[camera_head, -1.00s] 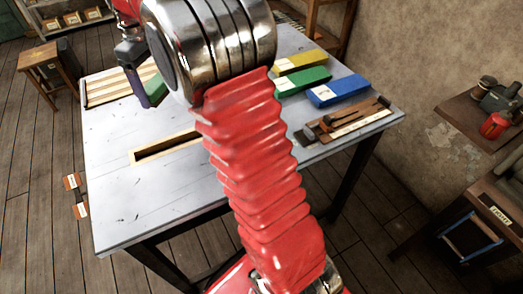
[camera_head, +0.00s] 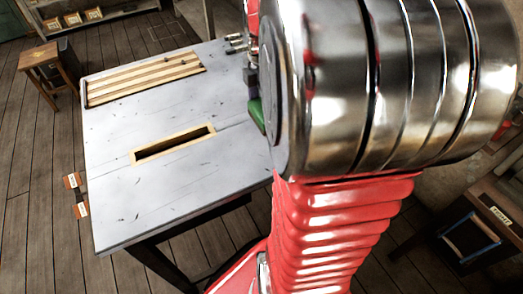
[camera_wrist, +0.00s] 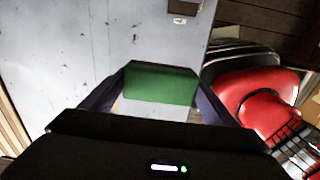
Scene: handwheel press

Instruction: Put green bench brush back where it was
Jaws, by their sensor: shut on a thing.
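My gripper (camera_wrist: 163,88) is shut on the green bench brush (camera_wrist: 160,82), which shows as a green block between its two dark fingers in the wrist view. In the head view a sliver of the green brush (camera_head: 257,115) shows below a finger, at the left edge of my large silver arm joint. It is over the grey table (camera_head: 215,190); its height above the top is hard to tell. A slatted wooden rack (camera_head: 145,78) on the table's far left is empty.
A wood-framed slot (camera_head: 173,143) is set in the tabletop. My arm hides the table's right side. A stool (camera_head: 48,70) stands at the far left, and a dark cabinet (camera_head: 480,225) at the right. The table's left and middle are clear.

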